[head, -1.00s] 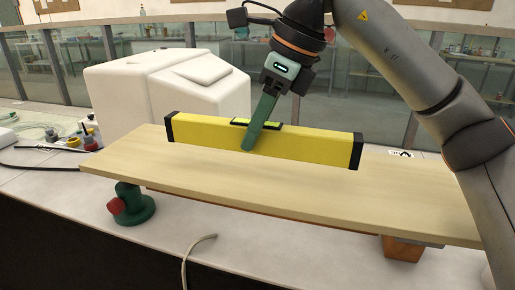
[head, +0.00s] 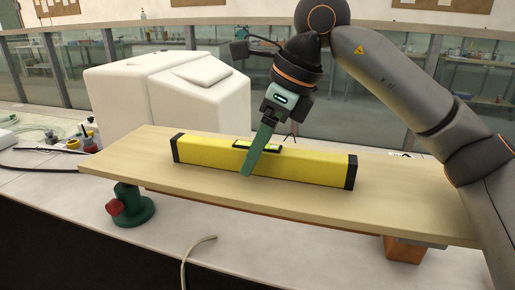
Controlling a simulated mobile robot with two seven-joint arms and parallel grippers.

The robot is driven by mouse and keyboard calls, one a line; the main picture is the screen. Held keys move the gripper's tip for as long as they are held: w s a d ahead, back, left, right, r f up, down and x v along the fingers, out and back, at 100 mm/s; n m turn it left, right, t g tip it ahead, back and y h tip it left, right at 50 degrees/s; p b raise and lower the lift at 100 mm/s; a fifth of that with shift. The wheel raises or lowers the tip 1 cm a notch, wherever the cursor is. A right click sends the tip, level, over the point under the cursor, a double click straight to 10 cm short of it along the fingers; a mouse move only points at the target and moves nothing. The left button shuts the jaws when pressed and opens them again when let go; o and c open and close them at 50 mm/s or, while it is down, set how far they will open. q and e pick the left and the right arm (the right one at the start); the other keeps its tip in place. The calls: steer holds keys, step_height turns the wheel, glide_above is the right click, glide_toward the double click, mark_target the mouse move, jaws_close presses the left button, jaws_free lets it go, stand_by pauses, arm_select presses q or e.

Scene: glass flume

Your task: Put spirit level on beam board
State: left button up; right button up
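The yellow spirit level (head: 310,172) with black end caps lies lengthwise along the pale wooden beam board (head: 400,205), around its middle. Its underside appears to touch the board, with no clear gap showing. My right gripper (head: 252,160) reaches down over the middle of the level, by the green vial window. One green finger lies against the level's near face; the other finger is hidden behind it. The gripper looks shut on the level. My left gripper is not in view.
The board rests on a green stand with a red knob (head: 130,205) at left and an orange-brown block (head: 403,249) at right. A large white casing (head: 170,95) stands behind. A pale hose (head: 195,255) lies in front. Bottles and cables are at far left.

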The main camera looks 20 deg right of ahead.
steer(key=shift+r, duration=0.2)
steer(key=p+v, duration=0.2)
steer(key=v, duration=1)
